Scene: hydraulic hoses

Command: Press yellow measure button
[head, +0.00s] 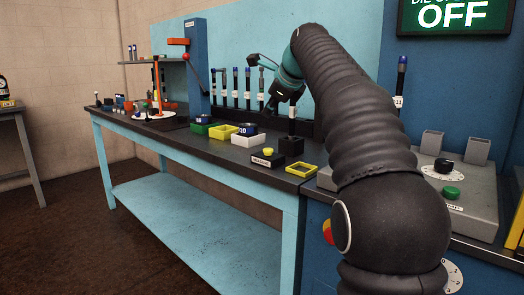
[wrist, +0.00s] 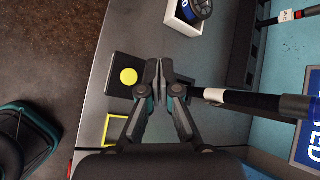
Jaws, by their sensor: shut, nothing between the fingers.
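The yellow button (head: 268,151) sits on top of a small black box (head: 262,160) with a white label, near the front edge of the workbench. In the wrist view the yellow button (wrist: 128,76) shows on its box (wrist: 112,90), just left of my fingertips. My gripper (wrist: 160,72) is shut and empty, with its fingers together. In the head view my gripper (head: 272,104) hangs above and behind the button, apart from it. The button is uncovered in both views.
An upright black hose with a white band (head: 292,122) stands in a black block (head: 291,146) close to my gripper. Several hoses hang at the back wall. A grey control box (head: 460,195) stands at right.

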